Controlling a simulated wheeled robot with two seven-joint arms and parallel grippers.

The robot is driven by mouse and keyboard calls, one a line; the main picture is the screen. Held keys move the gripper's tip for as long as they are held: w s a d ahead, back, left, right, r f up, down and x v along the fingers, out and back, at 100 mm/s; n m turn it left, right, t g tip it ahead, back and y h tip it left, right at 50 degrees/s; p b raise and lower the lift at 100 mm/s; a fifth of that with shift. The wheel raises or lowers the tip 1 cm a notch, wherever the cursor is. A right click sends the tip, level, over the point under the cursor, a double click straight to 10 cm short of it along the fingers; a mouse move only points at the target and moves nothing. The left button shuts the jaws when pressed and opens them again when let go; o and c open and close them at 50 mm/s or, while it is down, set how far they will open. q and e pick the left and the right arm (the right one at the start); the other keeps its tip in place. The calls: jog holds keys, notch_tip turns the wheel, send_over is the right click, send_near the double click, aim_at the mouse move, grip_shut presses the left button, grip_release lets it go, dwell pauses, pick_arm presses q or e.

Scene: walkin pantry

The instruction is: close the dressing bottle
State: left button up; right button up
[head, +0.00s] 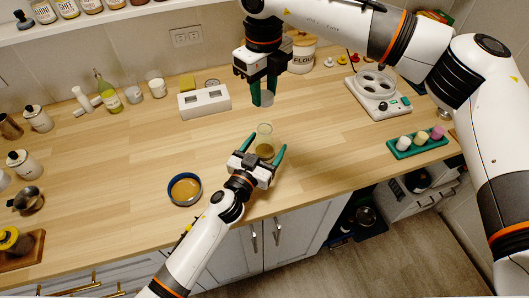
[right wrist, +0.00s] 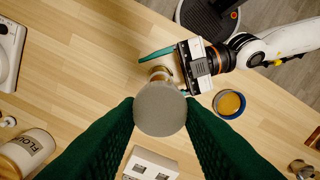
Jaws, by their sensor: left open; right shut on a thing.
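The dressing bottle (head: 264,138), a clear open-topped glass with brown contents low inside, stands upright on the counter. My left gripper (head: 265,150) is open, with one finger on each side of the bottle; I cannot tell whether they touch it. My right gripper (head: 263,92) is shut on a round grey cap (right wrist: 160,110), held above the counter and behind the bottle in the head view. In the right wrist view the cap hides part of the bottle (right wrist: 159,72), and my left gripper (right wrist: 168,68) reaches in beside it.
A blue-rimmed bowl of brown sauce (head: 185,189) sits left of my left arm. A white two-slot box (head: 204,101) stands behind. A white burner unit (head: 378,93) and a green tray of small cups (head: 417,144) are at right. The counter around the bottle is clear.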

pick_arm(q)
jog(key=shift+c, duration=0.6)
jog(key=c, duration=1.4)
jog(key=shift+o, duration=0.2)
pick_arm(e)
send_over(264, 123)
jog(key=shift+f, duration=2.5)
jog(key=shift+f, duration=0.1)
jog(key=shift+f, duration=0.8)
jog(key=shift+f, duration=0.55)
